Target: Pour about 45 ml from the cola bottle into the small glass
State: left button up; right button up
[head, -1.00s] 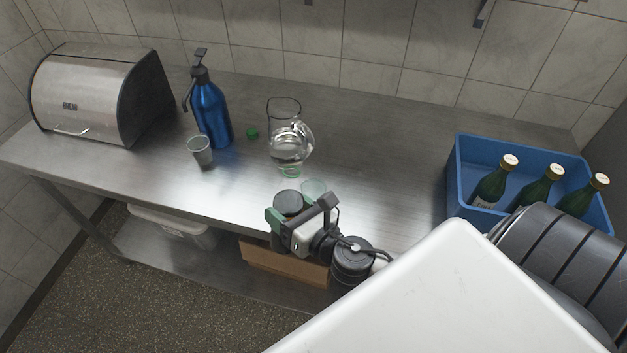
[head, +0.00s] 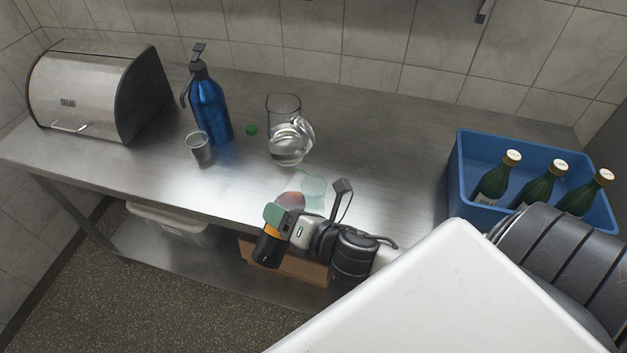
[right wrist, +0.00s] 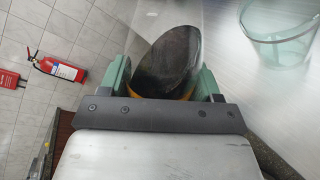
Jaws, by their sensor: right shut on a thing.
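My right gripper (head: 283,222) is shut on a dark thing with an orange band, which I take for the cola bottle (head: 268,252). The bottle is tilted at the front edge of the steel table; its mouth cannot be made out. In the right wrist view the bottle (right wrist: 168,65) shows dark between the green fingers (right wrist: 163,80). A clear, greenish small glass (head: 314,190) stands on the table just behind the gripper. It also shows in the right wrist view (right wrist: 280,48), apart from the bottle. I see no liquid in it. My left gripper is out of view.
A glass pitcher of clear liquid (head: 286,145) stands behind the glass. A green cap (head: 251,130), a grey tumbler (head: 200,148) and a blue pump bottle (head: 210,108) are farther left. A blue crate (head: 462,170) holds green bottles at right. A pale reddish round patch (head: 290,200) is unclear.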

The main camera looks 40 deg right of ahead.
jog(key=shift+s+a+f+m+y+b, duration=0.15)
jog(key=shift+a+f+m+y+b, duration=0.25)
jog(key=shift+f+m+b, duration=0.4)
jog(key=shift+r+m, duration=0.2)
jog(key=shift+m, duration=0.1)
jog(key=shift+s+a+m+g, duration=0.1)
jog(key=shift+a+m+g, duration=0.05)
jog(key=shift+m+g, duration=0.2)
jog(key=shift+f, duration=0.1)
jog(key=shift+r+m+y+p, duration=0.3)
jog(key=shift+r+m+p, duration=0.2)
jog(key=shift+p, duration=0.2)
jog(key=shift+d+r+m+g+p, duration=0.3)
jog(key=shift+r+p, duration=0.25)
jog(key=shift+p, duration=0.45)
jog(key=shift+a+r+y, duration=0.1)
jog(key=shift+a+y, duration=0.05)
jog(key=shift+y, duration=0.15)
jog(key=shift+a, duration=0.4)
jog(key=shift+r+m+p, duration=0.15)
jog(key=shift+m+p, duration=0.1)
jog(key=shift+p, duration=0.15)
